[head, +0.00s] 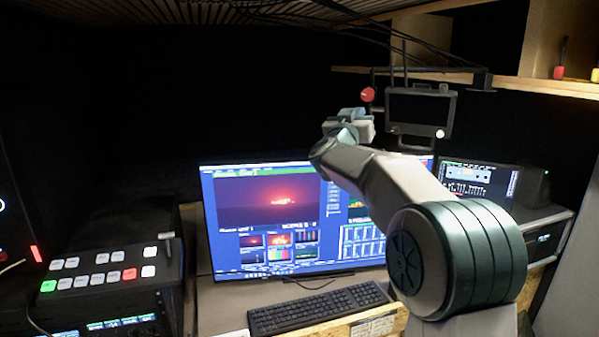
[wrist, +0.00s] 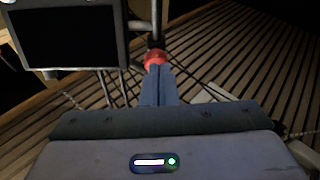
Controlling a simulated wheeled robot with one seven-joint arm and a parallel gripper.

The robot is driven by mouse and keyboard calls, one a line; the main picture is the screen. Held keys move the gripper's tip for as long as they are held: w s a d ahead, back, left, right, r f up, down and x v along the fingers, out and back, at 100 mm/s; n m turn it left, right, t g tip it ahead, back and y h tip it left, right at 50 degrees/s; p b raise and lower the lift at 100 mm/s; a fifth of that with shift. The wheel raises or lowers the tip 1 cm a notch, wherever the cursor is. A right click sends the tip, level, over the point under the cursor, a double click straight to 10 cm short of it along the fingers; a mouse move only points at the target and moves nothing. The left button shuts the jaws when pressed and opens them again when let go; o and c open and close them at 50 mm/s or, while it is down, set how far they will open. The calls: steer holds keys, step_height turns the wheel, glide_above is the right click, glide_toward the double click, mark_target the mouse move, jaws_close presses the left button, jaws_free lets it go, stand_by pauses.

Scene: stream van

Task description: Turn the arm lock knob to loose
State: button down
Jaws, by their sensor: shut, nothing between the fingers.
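The arm lock knob is a small red knob (head: 368,94) on a dark arm, just left of a small black screen in the head view. It also shows in the wrist view as a red knob (wrist: 155,58) straight beyond my fingertips. My gripper (head: 354,113) is just below and left of the knob in the head view. In the wrist view my gripper (wrist: 157,71) has its two blue-grey fingers together, with nothing between them. The tips overlap the knob's lower edge in the picture; I cannot tell whether they touch it. No marking on the knob can be read.
The small black screen (head: 420,112) hangs close to the right of my gripper from a wooden shelf (head: 430,76). Cables run overhead. Below are a lit monitor (head: 270,205), a keyboard (head: 318,308) and a button panel (head: 100,270). Dark space lies left of the knob.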

mark_target(370, 108)
steer(key=shift+w+d+n+t+y, duration=0.55)
steer(key=shift+d+n+y, duration=0.2)
steer(key=shift+n, duration=0.6)
steer(key=shift+w+d+n+t+y, duration=0.45)
steer(key=shift+w+d+n+y, duration=0.25)
steer(key=shift+n, duration=0.6)
steer(key=shift+w+d+n+t+y, duration=0.55)
steer(key=shift+d+n+y, duration=0.15)
steer(key=shift+n, duration=0.65)
steer(key=shift+w+a+r, duration=0.1)
steer(key=shift+a+r, duration=0.1)
steer(key=shift+r, duration=0.45)
